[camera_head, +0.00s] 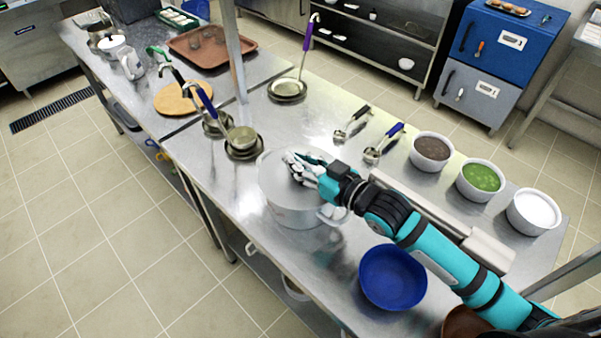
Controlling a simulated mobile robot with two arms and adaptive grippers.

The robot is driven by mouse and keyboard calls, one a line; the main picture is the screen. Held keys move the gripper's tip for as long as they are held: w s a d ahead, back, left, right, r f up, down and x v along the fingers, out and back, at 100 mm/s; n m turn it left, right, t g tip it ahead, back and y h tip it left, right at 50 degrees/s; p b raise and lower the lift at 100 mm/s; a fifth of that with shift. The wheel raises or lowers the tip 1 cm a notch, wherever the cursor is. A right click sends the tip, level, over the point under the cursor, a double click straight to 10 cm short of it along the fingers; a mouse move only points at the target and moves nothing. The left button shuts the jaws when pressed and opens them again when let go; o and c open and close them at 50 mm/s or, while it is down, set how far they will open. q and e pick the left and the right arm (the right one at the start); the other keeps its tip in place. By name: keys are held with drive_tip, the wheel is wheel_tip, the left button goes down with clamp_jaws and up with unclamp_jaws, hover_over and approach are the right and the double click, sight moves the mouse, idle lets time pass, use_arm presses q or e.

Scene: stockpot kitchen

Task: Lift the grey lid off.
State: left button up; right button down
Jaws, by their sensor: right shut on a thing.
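The stockpot (290,209) stands on the steel table, a light grey pot with a side handle towards the front right. The grey lid (273,175) lies across the top of the pot and appears level on its rim; I cannot tell whether there is a gap. My right gripper (293,167) is over the middle of the lid, shut on its knob, which the fingers mostly hide. My right arm comes in from the lower right. My left gripper is not in view.
A blue bowl (392,278) stands in front of the pot, under my right arm. Bowls of brown (432,150), green (481,179) and white (534,211) food line the right. Ladles (243,139) stand close behind the pot.

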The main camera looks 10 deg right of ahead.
sight(301, 160)
drive_tip(key=shift+r, duration=0.1)
drive_tip(key=shift+r, duration=0.5)
wheel_tip(301, 160, up, 2)
drive_tip(key=shift+r+b, duration=0.2)
drive_tip(key=shift+b, duration=0.15)
drive_tip(key=s+a+r+p, duration=0.2)
drive_tip(key=s+p, duration=0.1)
drive_tip(key=s, duration=1.3)
drive_tip(key=d+f+m+t+h, duration=0.2)
drive_tip(key=d+m+h, duration=0.4)
drive_tip(key=d+h, duration=0.3)
drive_tip(key=shift+w+d+f+m+t, duration=0.3)
drive_tip(key=shift+d+m+t, duration=0.15)
drive_tip(key=shift+d, duration=0.35)
